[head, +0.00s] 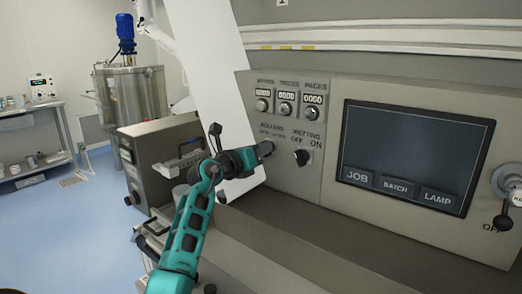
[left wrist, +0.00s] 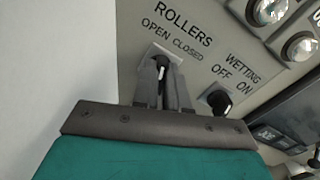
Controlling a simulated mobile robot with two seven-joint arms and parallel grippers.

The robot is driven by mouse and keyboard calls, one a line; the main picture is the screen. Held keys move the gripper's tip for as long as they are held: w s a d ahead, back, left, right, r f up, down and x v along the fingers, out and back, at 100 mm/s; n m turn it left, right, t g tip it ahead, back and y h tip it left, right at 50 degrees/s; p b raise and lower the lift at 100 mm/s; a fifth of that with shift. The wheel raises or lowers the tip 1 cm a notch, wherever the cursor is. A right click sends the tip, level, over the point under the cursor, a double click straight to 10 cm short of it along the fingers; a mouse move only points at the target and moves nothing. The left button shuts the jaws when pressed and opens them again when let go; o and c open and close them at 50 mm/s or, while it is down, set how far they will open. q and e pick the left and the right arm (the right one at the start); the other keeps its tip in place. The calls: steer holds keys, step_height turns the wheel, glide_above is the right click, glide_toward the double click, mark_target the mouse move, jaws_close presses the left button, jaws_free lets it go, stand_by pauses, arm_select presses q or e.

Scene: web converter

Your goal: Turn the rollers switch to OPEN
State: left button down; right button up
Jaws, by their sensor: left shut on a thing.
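The rollers switch (left wrist: 162,62) is a small black knob with a pale mark, below the words ROLLERS, OPEN and CLOSED on the grey control panel (head: 332,205). My left gripper (left wrist: 163,85) is shut on it, one grey finger on each side. The knob's pale mark points roughly up in the left wrist view; I cannot tell for sure which word it points to. In the head view my left gripper (head: 264,149) reaches the panel from the left and hides most of the switch.
The black wetting switch (head: 301,158), marked OFF and ON, is close on the right; it also shows in the left wrist view (left wrist: 217,100). Three counters with knobs (head: 286,104) are above. A dark screen (head: 411,150) is further right. A white sheet (head: 212,70) hangs behind my arm.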

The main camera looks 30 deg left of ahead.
arm_select(q)
steer(key=shift+f+n, duration=0.1)
steer(key=shift+n, duration=0.7)
steer(key=c, duration=1.2)
jaws_free()
steer(key=shift+o, duration=0.2)
steer(key=s+a, duration=0.1)
steer(key=s, duration=1.2)
steer(key=shift+b, duration=0.35)
